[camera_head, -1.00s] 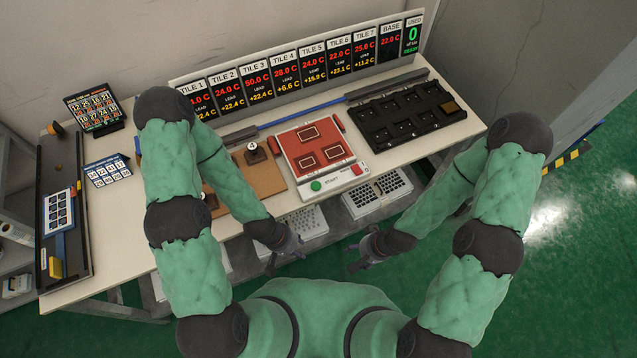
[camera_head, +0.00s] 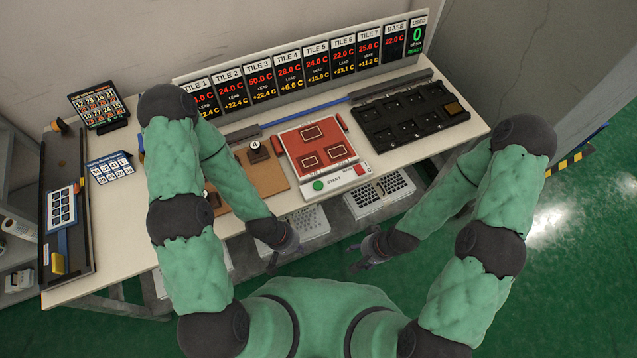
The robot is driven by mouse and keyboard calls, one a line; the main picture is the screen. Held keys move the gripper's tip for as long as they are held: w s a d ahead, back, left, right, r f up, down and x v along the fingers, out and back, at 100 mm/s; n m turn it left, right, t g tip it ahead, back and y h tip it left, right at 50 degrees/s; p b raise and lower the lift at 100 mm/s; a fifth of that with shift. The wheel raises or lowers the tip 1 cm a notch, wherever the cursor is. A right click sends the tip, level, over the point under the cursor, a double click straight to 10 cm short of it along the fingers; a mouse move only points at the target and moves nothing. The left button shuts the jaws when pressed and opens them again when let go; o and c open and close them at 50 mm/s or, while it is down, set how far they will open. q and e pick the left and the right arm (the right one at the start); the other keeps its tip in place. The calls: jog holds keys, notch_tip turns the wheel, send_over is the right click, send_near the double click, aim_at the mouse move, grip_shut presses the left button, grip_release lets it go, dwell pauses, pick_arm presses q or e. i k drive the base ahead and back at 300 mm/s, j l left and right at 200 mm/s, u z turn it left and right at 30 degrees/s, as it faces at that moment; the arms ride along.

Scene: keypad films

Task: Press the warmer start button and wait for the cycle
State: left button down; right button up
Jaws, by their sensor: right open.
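The warmer (camera_head: 318,135) is a red-topped unit with several outlined pads, in the middle of the table. On its white front strip sit a round green button (camera_head: 319,184) beside the word START and a red button (camera_head: 359,170) to its right. My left gripper (camera_head: 281,259) hangs in front of the table edge, below and left of the green button, and touches nothing visible. Its fingers are small and dark, so I cannot tell its opening. My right gripper (camera_head: 362,262) is open and empty in front of the table, below the red button.
A display row (camera_head: 300,70) with TILE and BASE temperatures stands along the back. A black slotted tray (camera_head: 411,119) lies right of the warmer. A brown board (camera_head: 258,187) with a stamp-like piece labelled 4 (camera_head: 258,152) lies left. Pale baskets (camera_head: 379,193) sit below the tabletop.

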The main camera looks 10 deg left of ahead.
aim_at(317, 185)
jog(key=i+l, duration=0.1)
jog(key=l, duration=0.35)
jog(key=i+l, duration=0.1)
jog(key=l, duration=0.3)
jog(key=i+l, duration=0.1)
jog(key=l, duration=0.75)
jog(key=u, duration=1.6)
jog(key=i+l, duration=0.05)
jog(key=l, duration=0.05)
